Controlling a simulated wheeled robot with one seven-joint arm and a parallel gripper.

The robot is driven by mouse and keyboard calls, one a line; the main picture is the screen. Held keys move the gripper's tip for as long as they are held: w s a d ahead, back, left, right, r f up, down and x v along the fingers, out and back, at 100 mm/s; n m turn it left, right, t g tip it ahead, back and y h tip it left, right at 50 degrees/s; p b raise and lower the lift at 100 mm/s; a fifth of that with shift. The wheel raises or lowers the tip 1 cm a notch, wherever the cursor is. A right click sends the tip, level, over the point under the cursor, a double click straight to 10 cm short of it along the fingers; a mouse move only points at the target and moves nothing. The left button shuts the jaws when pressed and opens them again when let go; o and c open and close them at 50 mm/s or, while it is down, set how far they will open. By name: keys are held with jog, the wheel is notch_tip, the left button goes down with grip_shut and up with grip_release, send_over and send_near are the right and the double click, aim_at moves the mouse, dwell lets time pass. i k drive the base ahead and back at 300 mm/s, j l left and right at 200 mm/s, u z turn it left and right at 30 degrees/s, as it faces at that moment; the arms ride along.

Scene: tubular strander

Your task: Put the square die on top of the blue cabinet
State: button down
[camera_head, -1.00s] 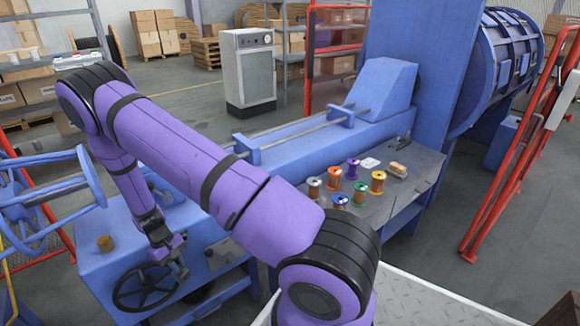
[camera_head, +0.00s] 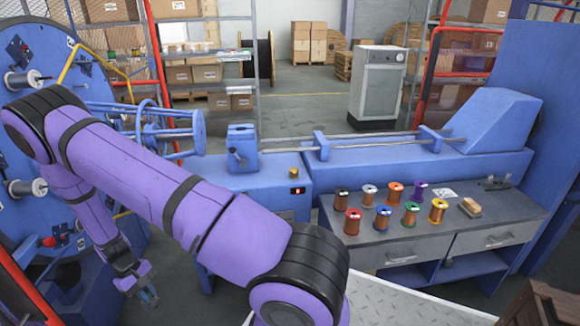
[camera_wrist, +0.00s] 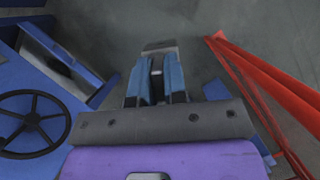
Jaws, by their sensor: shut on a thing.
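My gripper (camera_head: 148,297) hangs at the lower left in the head view, over the floor and left of the blue cabinet. In the wrist view its two blue fingers (camera_wrist: 157,82) are shut on a small grey metal block (camera_wrist: 160,47), which looks like the square die. Its far end sticks out past the fingertips; the fingers hide the rest. The blue cabinet (camera_head: 272,179) stands beyond my arm, which covers part of its front. A blue clamp block (camera_head: 242,150) and a small brass cylinder (camera_head: 294,173) are on its top.
A handwheel (camera_wrist: 32,122) shows at the left of the wrist view. A red rail (camera_wrist: 255,80) is at the right. A grey workbench (camera_head: 400,245) with several wire spools stands right of the cabinet. A large blue spool disc (camera_head: 30,130) is at the far left.

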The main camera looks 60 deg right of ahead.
aim_at(509, 204)
jog(key=k+l+u, duration=0.15)
jog(key=k+u, duration=0.3)
jog(key=k, duration=0.15)
jog(key=k+z, duration=0.3)
jog(key=z, duration=0.2)
jog(key=k+l+z, duration=0.2)
jog(key=z, duration=0.25)
jog(key=k+l+z, duration=0.15)
jog(key=z, duration=0.35)
jog(key=k+l+z, duration=0.3)
jog(key=z, duration=0.2)
jog(key=k+l+z, duration=0.15)
jog(key=l+z, duration=0.3)
jog(key=j, duration=0.1)
